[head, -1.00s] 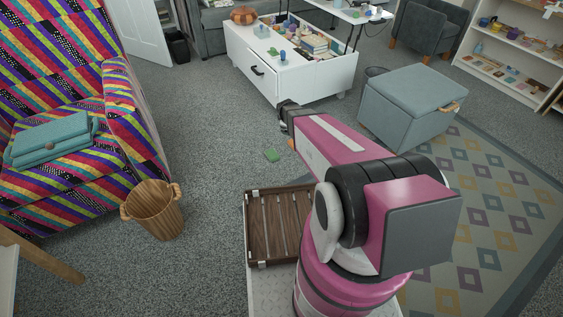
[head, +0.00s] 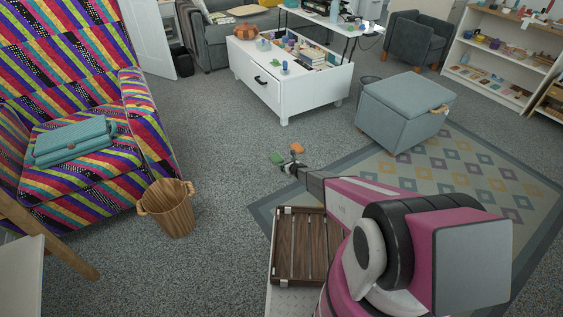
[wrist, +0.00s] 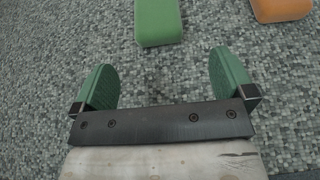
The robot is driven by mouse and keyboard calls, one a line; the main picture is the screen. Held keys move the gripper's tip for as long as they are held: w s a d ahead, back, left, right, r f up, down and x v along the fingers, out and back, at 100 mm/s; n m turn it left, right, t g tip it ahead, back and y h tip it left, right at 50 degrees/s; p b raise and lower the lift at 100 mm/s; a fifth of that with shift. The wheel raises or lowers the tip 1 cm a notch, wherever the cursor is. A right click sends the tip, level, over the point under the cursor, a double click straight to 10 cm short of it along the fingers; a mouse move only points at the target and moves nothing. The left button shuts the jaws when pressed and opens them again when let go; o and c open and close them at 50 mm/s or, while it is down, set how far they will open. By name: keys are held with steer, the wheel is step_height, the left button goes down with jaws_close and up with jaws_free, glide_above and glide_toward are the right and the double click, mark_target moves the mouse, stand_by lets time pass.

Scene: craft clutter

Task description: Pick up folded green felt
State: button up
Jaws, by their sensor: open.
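The folded green felt (head: 277,158) lies on the grey carpet in the head view, just beyond my gripper (head: 290,166). In the wrist view the green felt (wrist: 158,22) is a flat block with rounded corners at the top edge, partly cut off. My gripper (wrist: 165,82) is open there, its two green-padded fingers apart with only carpet showing between them. The felt is ahead of the fingertips, roughly in line with the gap, and not touching them.
An orange block (wrist: 282,9) lies right of the felt; it also shows in the head view (head: 297,148). A white coffee table (head: 262,86), a grey storage ottoman (head: 400,115), a patterned rug (head: 345,165) and a wicker basket (head: 168,210) surround open carpet.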

mark_target(278, 158)
steer(key=x, duration=0.5)
steer(key=shift+w, duration=0.15)
steer(key=shift+a+r+x, duration=0.1)
steer(key=shift+a+x, duration=0.05)
steer(key=shift+x, duration=1.2)
steer(key=shift+a+r+x, duration=0.15)
steer(key=shift+a+x, duration=0.05)
steer(key=shift+x, duration=1.15)
steer(key=c, duration=0.9)
